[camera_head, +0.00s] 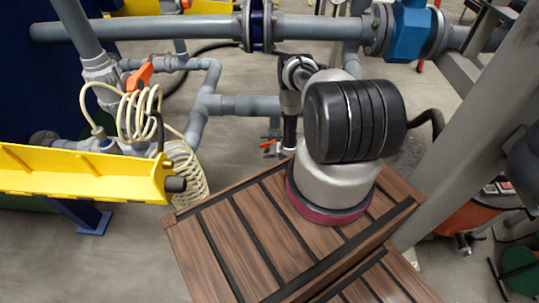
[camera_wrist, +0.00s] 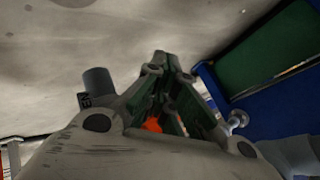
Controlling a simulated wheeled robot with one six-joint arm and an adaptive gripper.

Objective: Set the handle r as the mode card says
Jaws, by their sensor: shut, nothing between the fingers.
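An orange handle (camera_head: 268,145) sits on a small grey pipe just left of the lower end of my arm in the head view. Another orange handle (camera_head: 138,77) stands on the pipework at the left, beside a coiled cream hose. I cannot tell which one is handle r. No mode card can be made out. In the wrist view my gripper (camera_wrist: 166,62) has its fingers together and empty. An orange patch (camera_wrist: 153,124) shows through the gap behind the fingertips; I cannot tell whether the gripper touches it. In the head view the fingertips are not clear.
A yellow beam (camera_head: 80,172) crosses the left. Grey pipes (camera_head: 250,105) run behind my arm, with a blue fitting (camera_head: 408,32) at the top right. A grey post (camera_head: 475,120) stands at the right. In the wrist view a grey cylinder (camera_wrist: 98,88) with partly readable letters stands left of the gripper.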

